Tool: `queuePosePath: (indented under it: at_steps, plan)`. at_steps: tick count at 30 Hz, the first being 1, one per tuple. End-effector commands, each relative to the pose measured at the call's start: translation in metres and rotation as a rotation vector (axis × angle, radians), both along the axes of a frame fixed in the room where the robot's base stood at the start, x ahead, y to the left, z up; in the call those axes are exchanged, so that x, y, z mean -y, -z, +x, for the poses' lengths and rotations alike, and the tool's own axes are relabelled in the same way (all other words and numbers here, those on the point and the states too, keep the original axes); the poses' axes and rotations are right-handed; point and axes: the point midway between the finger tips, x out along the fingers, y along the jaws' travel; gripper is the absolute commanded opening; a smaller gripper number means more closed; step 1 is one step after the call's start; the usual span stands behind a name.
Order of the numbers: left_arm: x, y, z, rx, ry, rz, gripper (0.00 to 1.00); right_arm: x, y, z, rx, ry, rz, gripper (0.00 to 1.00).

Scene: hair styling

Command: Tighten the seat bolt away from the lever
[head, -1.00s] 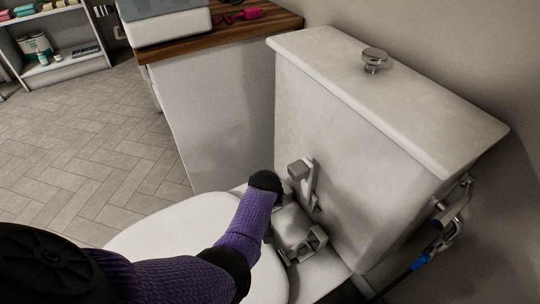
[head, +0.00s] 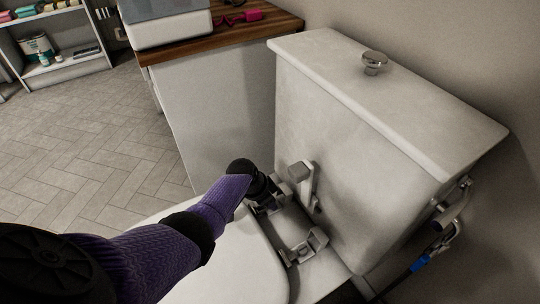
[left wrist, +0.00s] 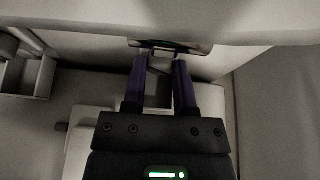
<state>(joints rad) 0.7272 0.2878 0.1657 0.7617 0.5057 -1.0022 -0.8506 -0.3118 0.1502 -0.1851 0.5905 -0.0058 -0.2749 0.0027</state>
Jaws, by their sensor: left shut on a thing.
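The toilet's white seat (head: 235,262) lies in front of its cistern (head: 345,150). Two hinge mounts sit behind the seat; the nearer one (head: 305,248) is uncovered. My left gripper (left wrist: 160,58) is at the farther mount, which it largely hides in the head view. Its purple fingers are shut on a small metallic piece (left wrist: 162,50), apparently the seat bolt. The bolt's shape is mostly hidden. A pale upright lever-like part (head: 304,180) stands close beside the gripper, against the cistern. My right gripper is in neither view.
A wooden-topped cabinet (head: 215,40) stands beyond the cistern. A metal knob (head: 374,62) is on the cistern lid. Pipework with a blue part (head: 419,263) runs at the right. The tiled floor (head: 100,150) at the left is clear.

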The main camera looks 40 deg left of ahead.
Motion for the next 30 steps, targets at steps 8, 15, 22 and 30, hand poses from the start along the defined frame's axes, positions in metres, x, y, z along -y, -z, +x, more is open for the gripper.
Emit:
queuePosePath:
  at_steps: [8,15,22,30]
  plan:
    - [-0.003,0.004,0.001,-0.001,0.259,0.002,0.0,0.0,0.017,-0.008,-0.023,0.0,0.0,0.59]
    - [-0.004,0.005,0.002,-0.003,0.487,0.001,0.0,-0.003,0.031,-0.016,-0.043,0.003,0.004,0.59]
    - [-0.004,0.004,0.003,-0.002,0.691,0.0,0.0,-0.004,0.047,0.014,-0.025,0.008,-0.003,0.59]
    - [-0.004,0.003,0.005,-0.002,0.874,0.001,0.0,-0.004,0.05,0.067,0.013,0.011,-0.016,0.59]
